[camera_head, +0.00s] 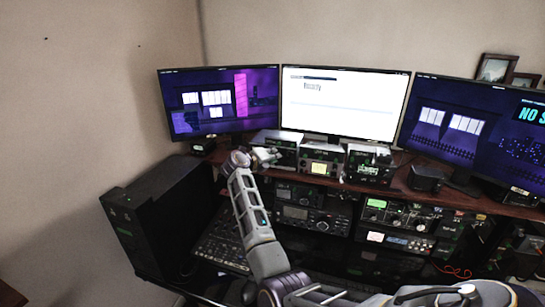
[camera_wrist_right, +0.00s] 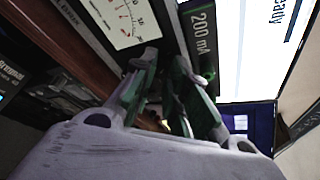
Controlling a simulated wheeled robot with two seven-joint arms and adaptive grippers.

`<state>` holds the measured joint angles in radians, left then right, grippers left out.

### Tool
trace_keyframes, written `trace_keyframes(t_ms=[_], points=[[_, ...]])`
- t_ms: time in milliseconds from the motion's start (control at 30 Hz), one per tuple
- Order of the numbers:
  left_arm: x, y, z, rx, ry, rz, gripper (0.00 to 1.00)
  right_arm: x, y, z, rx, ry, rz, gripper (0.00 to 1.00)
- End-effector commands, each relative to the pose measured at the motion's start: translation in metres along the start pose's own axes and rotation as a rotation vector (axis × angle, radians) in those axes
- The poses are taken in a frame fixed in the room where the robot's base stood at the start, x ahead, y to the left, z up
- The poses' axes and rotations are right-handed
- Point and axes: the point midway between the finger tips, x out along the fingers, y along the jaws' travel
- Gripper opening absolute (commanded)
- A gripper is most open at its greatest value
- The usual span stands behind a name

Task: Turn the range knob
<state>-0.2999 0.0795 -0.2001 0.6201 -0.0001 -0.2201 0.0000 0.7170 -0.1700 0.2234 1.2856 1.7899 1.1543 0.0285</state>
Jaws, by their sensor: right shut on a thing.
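My right gripper (camera_head: 265,157) is at the front of the leftmost small instrument (camera_head: 282,138) on the desk's upper shelf. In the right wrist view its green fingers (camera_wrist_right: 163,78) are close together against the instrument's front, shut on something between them. The range knob itself is hidden by the fingers, so I cannot make out its pointer. Beside the fingers are a pale meter face (camera_wrist_right: 115,20) with red markings and a dark label strip (camera_wrist_right: 201,35) reading "200 m" and a partly cut letter. My left gripper is not in view.
Two more instruments (camera_head: 321,160) (camera_head: 370,166) stand to the right on the shelf. Behind are a bright monitor (camera_head: 345,103) and purple monitors (camera_head: 220,100) (camera_head: 470,125). Radios (camera_head: 310,217) fill the space below. A black computer case (camera_head: 150,215) stands at left.

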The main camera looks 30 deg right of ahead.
Motion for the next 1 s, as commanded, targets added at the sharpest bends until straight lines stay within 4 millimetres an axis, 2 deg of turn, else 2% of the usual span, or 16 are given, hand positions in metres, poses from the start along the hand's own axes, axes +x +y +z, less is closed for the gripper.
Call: trace_keyframes(t_ms=[167, 200, 367, 1000], points=[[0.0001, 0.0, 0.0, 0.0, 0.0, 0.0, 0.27, -0.0004, 0.0012, 0.0, 0.0, 0.0, 0.002, 0.0], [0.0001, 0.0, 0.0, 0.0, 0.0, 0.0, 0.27, -0.0004, 0.0013, 0.0, 0.0, 0.0, 0.002, 0.2], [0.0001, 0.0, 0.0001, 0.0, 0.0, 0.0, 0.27, -0.0002, 0.0009, -0.0001, 0.001, 0.0, 0.002, 0.4], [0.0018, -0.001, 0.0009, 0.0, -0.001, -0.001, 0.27, 0.0007, -0.001, -0.0008, 0.059, -0.003, 0.023, 0.4]])
